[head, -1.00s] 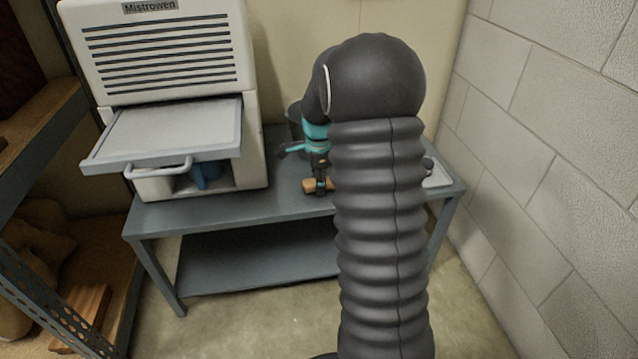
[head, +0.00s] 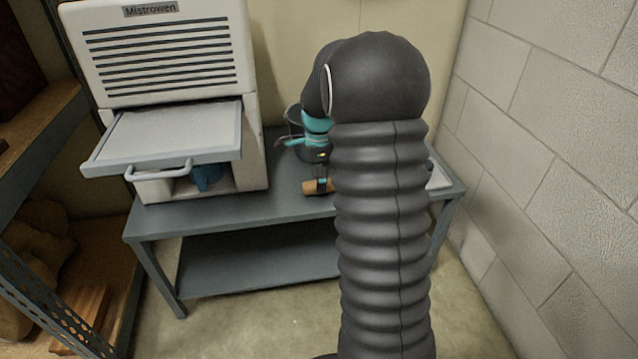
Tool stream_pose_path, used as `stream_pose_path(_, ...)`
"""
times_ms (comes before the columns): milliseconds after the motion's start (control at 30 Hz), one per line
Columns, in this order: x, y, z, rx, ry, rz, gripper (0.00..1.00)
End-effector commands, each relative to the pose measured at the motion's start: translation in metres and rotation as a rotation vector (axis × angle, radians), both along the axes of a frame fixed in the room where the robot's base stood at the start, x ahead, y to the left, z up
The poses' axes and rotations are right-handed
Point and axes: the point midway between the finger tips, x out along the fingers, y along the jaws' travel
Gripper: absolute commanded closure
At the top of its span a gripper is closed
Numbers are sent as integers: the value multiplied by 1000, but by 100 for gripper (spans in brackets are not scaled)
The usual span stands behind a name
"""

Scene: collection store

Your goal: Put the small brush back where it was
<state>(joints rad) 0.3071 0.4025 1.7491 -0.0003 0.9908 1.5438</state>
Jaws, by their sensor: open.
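A small brown piece (head: 310,189), which looks like the wooden part of the small brush, lies on the grey table near its front edge. My arm hides whatever extends to its right. My gripper (head: 320,183), below the teal and dark wrist, is open. Its fingertips appear over or beside the brown piece; I cannot tell whether they touch it. The fingers are small and partly hidden.
A white cabinet (head: 165,55) with a pulled-out tray stands on the left of the table (head: 235,207), with a blue object (head: 206,177) below the tray. A dark container (head: 293,118) stands behind my wrist. A pale tray (head: 439,178) lies right. A block wall bounds the right.

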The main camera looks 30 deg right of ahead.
Motion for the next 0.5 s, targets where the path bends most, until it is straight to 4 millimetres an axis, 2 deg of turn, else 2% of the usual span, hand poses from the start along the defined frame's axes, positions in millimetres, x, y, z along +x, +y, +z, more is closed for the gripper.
stream_pose_path(33, 1, 0, 13, -2, -6, 0, 39)
stream_pose_path(200, 1, 0, 48, -2, -6, 0, 39)
stream_pose_path(500, 0, 0, 90, -1, -3, 0, 39)
